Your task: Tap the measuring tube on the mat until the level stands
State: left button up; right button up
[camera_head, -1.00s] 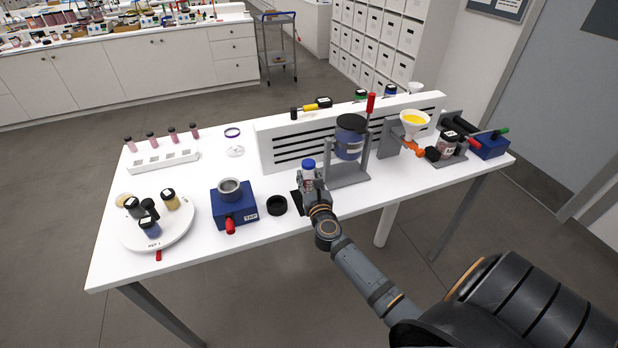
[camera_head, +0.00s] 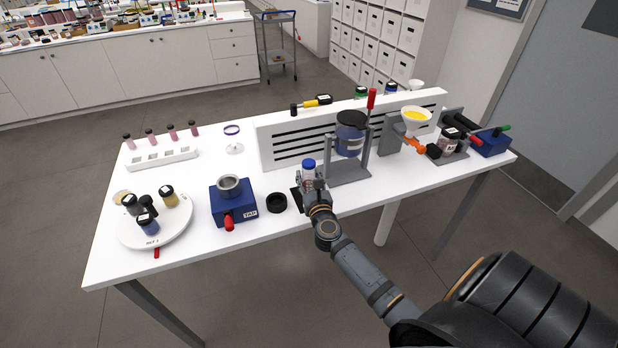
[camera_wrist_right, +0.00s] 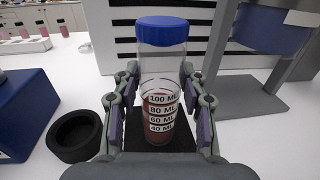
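The measuring tube (camera_wrist_right: 160,62) is clear, with a blue cap and marks from 40 to 100 ML. It is upright in the wrist view, with dark red contents behind the marks; their top is near the 100 ML label, its exact height unclear. The tube also shows in the head view (camera_head: 308,179). My right gripper (camera_wrist_right: 160,90) has a finger on each side of the tube and appears shut on it. The black mat (camera_wrist_right: 186,137) lies under the tube; I cannot tell whether the tube's base touches it. My left gripper is not in view.
A black ring (camera_head: 277,203) and a blue TAP box (camera_head: 233,206) stand left of the tube. A grey stand with a blue jar (camera_head: 349,141) is close behind on the right. A white round tray (camera_head: 168,234) holds several jars. White table is clear between these.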

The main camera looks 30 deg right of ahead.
jog(key=c, duration=0.7)
jog(key=shift+r+p, duration=0.75)
grip_shut()
jog(key=shift+f, duration=0.1)
jog(key=o, duration=0.9)
grip_release()
jog(key=shift+f, duration=0.1)
jog(key=shift+f+b, duration=0.65)
jog(key=shift+b, duration=0.15)
